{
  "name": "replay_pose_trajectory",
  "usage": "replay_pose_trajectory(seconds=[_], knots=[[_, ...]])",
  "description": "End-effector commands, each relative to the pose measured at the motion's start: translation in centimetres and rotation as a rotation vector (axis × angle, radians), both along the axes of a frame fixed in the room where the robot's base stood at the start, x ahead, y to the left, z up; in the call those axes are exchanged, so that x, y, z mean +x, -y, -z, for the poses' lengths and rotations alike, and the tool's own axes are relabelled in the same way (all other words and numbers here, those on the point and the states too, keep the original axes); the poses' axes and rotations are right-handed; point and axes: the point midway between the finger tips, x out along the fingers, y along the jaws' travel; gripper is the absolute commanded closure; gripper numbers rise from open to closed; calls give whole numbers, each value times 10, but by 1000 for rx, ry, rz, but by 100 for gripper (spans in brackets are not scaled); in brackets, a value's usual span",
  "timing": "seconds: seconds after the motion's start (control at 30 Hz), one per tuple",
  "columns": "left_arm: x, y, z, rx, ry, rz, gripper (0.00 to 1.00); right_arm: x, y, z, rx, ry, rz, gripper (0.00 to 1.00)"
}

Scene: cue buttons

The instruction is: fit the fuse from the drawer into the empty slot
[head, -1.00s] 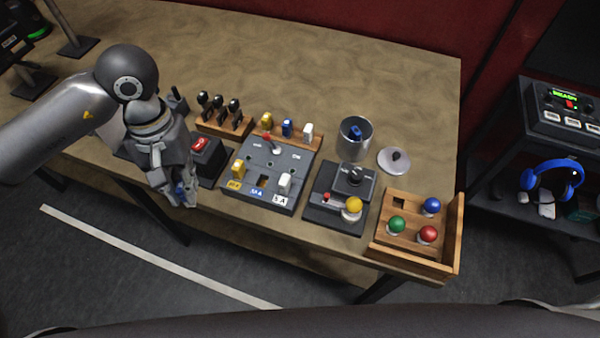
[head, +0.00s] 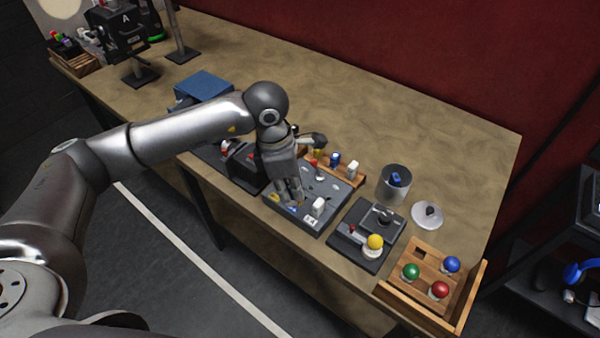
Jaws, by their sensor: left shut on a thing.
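My left gripper (head: 291,198) is over the left front part of the grey fuse panel (head: 311,226), pointing down. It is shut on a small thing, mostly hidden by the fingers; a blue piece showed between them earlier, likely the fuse. A white fuse (head: 318,206) stands in the panel, just right of my fingers. The empty middle slot is hidden behind the gripper, so I cannot tell whether the held piece touches it. No open drawer can be made out. My right gripper is not in view.
Behind the panel, a wooden rack holds a blue fuse (head: 335,160) and a white fuse (head: 352,170). A metal cup (head: 394,188) with a blue piece inside stands to the right.

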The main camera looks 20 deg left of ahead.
Motion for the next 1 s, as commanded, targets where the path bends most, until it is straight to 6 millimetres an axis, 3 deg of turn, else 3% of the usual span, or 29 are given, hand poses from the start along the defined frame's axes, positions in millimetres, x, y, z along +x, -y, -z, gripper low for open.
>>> replay_pose_trajectory(seconds=[0.3,0.5,1.0], knots=[[29,6,5,0,1,-566,100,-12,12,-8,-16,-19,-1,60],[39,8,8,0,0,-785,100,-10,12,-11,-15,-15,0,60],[42,8,27,1,0,-852,100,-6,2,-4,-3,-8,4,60]])
